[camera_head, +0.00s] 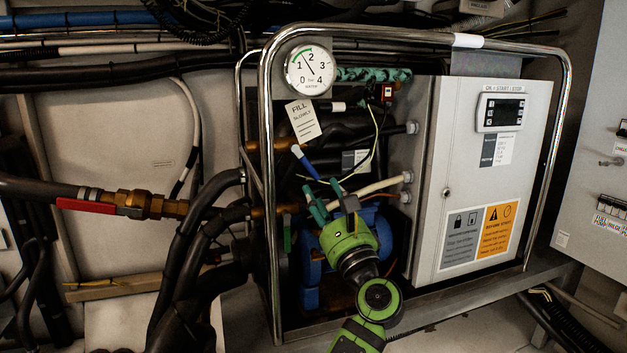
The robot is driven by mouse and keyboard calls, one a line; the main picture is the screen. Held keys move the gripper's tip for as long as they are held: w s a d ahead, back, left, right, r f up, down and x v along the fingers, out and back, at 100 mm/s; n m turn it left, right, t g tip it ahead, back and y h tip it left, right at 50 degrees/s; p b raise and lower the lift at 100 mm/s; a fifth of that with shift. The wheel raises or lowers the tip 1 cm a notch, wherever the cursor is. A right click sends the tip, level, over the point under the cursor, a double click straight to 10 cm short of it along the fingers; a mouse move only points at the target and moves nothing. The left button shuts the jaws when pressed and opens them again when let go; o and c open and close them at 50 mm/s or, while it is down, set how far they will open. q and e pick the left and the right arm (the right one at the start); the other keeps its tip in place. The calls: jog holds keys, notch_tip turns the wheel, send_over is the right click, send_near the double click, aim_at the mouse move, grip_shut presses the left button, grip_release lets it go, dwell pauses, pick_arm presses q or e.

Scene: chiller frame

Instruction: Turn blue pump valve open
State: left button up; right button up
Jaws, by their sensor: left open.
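A blue lever handle (307,165) with a pale tip slants down to the right inside the chrome frame, below the hanging FILL tag. I take it for the pump valve's handle; the valve body behind it is hard to make out. The blue pump (309,262) sits low in the frame, partly hidden by my arm. My left gripper (325,194) reaches up from the bottom in front of the pump. Its teal fingers are spread, with the tips just below the lower end of the blue handle. I cannot tell whether they touch it. My right gripper is out of view.
The chrome tube frame (266,200) surrounds the work area. A grey control cabinet (465,190) stands close on the right. A pressure gauge (309,70) and a paper tag (303,120) are above. A red-handled valve (95,207) and dark hoses lie left.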

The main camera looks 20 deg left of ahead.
pick_arm(q)
jog(key=shift+v, duration=1.5)
